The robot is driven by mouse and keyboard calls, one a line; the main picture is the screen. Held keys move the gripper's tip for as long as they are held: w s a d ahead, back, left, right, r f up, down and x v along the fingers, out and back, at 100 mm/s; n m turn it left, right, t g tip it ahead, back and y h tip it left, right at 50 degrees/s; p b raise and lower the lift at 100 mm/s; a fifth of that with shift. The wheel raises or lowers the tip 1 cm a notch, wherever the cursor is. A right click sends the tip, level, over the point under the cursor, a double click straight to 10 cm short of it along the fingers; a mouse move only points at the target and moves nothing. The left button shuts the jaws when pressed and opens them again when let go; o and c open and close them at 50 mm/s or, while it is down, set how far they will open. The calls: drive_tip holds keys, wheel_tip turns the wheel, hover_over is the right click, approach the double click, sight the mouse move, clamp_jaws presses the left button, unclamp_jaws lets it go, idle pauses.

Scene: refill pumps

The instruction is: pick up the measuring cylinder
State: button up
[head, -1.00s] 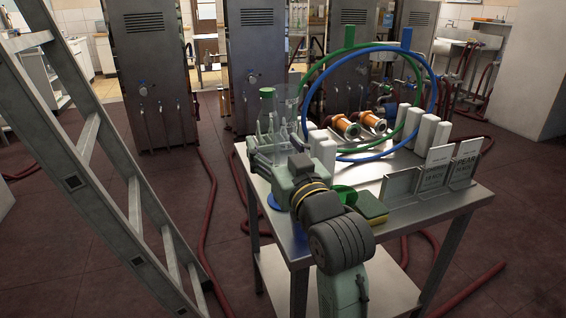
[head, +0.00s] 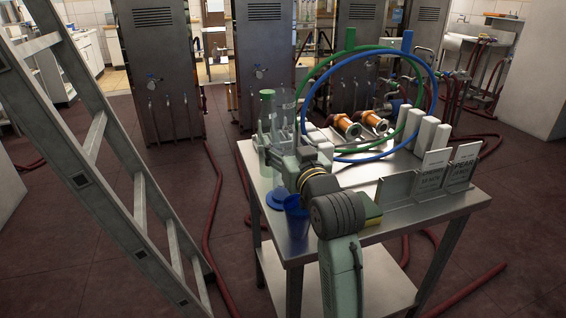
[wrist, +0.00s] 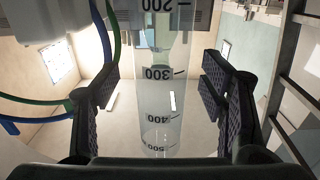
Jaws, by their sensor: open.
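The measuring cylinder (head: 285,103) is a tall clear tube on a blue base (head: 277,201), upright at the left end of the steel table. In the wrist view the cylinder (wrist: 160,100) shows black marks from 200 to 500 and stands between the two finger pads. My gripper (head: 277,142) is open around the tube, and a gap shows on each side in the wrist view (wrist: 160,92). My wrist hides part of the lower tube in the head view.
A green-capped bottle (head: 267,112) stands close left of the cylinder, and a blue cup (head: 297,218) stands in front. White blocks (head: 430,133), green and blue hoops (head: 437,85), orange spools (head: 347,126) and sign holders (head: 428,182) fill the right. A ladder (head: 95,140) leans at left.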

drive_tip(key=shift+x, duration=1.45)
drive_tip(key=shift+s, duration=0.1)
drive_tip(key=shift+c, duration=0.4)
clamp_jaws()
